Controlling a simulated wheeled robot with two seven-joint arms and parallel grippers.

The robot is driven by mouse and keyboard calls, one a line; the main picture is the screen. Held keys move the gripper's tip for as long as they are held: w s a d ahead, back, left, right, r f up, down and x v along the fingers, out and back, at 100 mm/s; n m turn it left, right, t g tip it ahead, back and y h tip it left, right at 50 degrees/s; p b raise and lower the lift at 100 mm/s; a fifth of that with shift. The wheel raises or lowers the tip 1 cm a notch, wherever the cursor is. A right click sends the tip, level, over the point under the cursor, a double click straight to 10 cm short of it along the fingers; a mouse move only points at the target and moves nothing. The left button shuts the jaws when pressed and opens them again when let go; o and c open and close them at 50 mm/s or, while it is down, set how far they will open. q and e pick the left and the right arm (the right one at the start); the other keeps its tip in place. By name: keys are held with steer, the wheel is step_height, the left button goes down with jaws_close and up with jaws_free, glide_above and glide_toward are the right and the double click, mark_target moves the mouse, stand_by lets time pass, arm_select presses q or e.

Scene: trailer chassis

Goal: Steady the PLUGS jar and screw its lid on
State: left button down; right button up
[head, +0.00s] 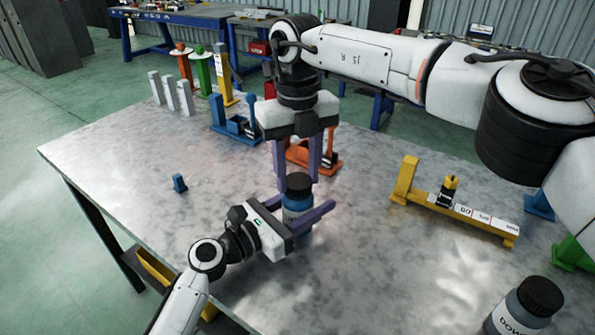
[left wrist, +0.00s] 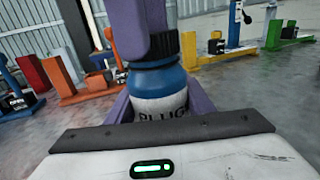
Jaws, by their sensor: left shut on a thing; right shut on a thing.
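The PLUGS jar (head: 296,215) is blue with a white label and stands upright on the metal table. Its label also shows in the left wrist view (left wrist: 160,104), partly cut off by my gripper body. My left gripper (head: 306,216) is shut around the jar's body from the left and front. The dark lid (head: 299,184) is on top of the jar. My right gripper (head: 298,175) comes down from above and is shut on the lid, its purple fingers on either side. Whether the lid's thread is engaged cannot be told.
A second jar with a dark lid (head: 540,296) stands at the front right. A yellow stand (head: 455,215) is at the right, an orange stand (head: 325,158) and blue stand (head: 236,128) behind. A small blue piece (head: 179,183) lies left. The table's left part is mostly clear.

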steer(key=m, duration=0.6)
steer(key=shift+m, duration=0.4)
steer(key=m, duration=2.1)
steer(key=shift+d, duration=0.1)
steer(key=o, duration=1)
steer(key=shift+s, duration=0.1)
